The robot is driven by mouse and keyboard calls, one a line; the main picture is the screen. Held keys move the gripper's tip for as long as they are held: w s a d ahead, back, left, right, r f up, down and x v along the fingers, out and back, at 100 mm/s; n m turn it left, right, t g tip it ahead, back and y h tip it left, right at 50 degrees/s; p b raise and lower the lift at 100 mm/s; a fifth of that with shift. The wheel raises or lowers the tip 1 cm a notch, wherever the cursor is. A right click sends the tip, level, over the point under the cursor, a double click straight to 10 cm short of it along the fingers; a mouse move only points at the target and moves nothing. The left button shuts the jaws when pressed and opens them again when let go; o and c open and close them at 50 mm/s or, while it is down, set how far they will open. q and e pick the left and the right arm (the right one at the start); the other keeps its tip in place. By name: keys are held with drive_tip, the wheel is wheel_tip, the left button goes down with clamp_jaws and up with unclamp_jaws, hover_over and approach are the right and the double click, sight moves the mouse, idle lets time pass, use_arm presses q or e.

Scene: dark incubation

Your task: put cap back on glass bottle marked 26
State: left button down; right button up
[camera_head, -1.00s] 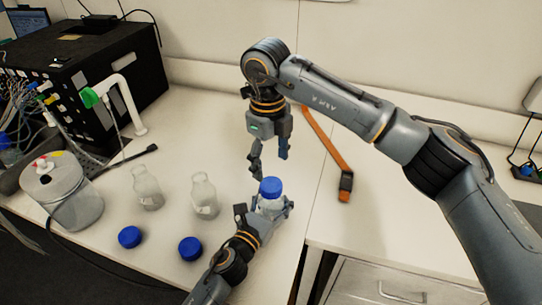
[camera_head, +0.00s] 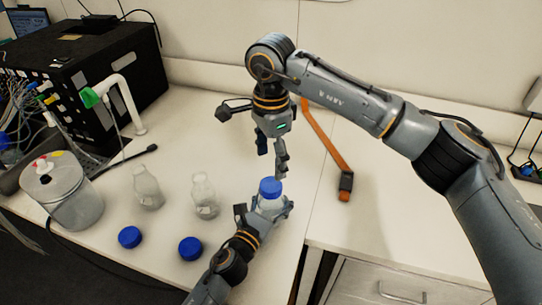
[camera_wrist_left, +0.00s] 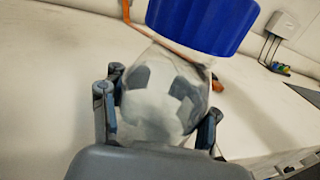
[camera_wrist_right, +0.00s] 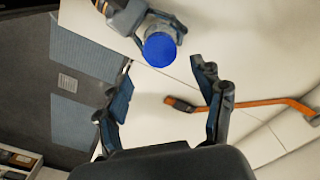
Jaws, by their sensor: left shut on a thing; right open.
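A glass bottle (camera_head: 268,204) with a blue cap (camera_head: 270,187) on its top stands upright in my left gripper (camera_head: 266,211), which is shut around its body. In the left wrist view the bottle (camera_wrist_left: 160,105) sits between the fingers, with the blue cap (camera_wrist_left: 205,22) above it. No number is readable. My right gripper (camera_head: 272,160) is open and empty, pointing down just above the cap and apart from it. In the right wrist view the cap (camera_wrist_right: 159,49) lies beyond the open fingers (camera_wrist_right: 162,98).
Two uncapped glass bottles (camera_head: 147,190) (camera_head: 204,197) stand to the left, with two loose blue caps (camera_head: 130,237) (camera_head: 190,248) in front. A lidded container (camera_head: 70,195) stands at far left. An orange-and-black tool (camera_head: 328,150) lies behind on the right. The right worktop is mostly clear.

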sight(271, 184)
use_arm(q)
drive_tip(key=shift+f, duration=0.1)
use_arm(e)
drive_tip(key=shift+f, duration=4.05)
drive_tip(key=shift+c, duration=0.2)
drive_tip(key=c, duration=1.2)
drive_tip(key=shift+o, duration=0.2)
drive_tip(key=m, duration=0.3)
drive_tip(key=shift+m, duration=0.4)
drive_tip(key=m, duration=1)
drive_tip(key=shift+m, duration=0.4)
drive_tip(key=o, duration=1.3)
